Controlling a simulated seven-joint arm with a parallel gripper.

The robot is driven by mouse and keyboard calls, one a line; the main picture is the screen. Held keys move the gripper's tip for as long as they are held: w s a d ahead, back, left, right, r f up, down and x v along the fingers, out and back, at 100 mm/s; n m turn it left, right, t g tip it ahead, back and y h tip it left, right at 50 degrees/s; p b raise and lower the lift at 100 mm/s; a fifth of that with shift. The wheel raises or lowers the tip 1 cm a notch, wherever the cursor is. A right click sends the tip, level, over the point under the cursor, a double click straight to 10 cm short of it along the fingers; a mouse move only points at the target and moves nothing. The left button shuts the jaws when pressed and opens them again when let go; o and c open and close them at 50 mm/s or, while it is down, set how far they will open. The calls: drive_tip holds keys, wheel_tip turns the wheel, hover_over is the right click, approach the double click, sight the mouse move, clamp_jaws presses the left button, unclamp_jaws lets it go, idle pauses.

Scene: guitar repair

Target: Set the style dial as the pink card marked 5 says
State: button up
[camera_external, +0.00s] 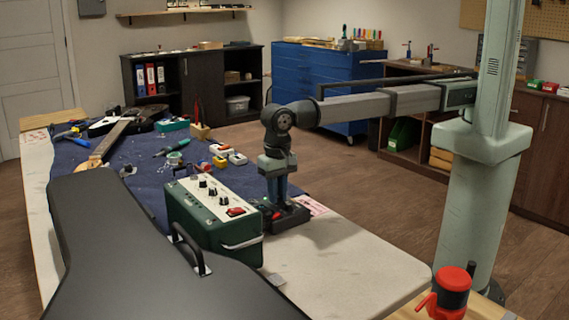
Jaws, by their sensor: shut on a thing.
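My gripper (276,203) points straight down onto a black floor unit (291,217) with red parts, which stands on the bench just right of the green amplifier. Its jaws are shut on a small knob on top of the unit. The fingers hide the knob, so its pointer and markings cannot be read. A pink card (313,206) lies on the bench right behind the unit; its print is too small to read.
The green amplifier (208,222) with knobs and a red switch stands close left of my gripper. A black guitar case (130,240) fills the front left. Small pedals (220,155) and a guitar (115,135) lie on the blue mat. The bench's front right (350,260) is clear.

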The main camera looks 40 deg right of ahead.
drive_tip(key=m, duration=0.5)
drive_tip(key=shift+m, duration=0.3)
drive_tip(key=o, duration=0.5)
drive_tip(key=n, duration=0.9)
drive_tip(key=shift+c, duration=0.4)
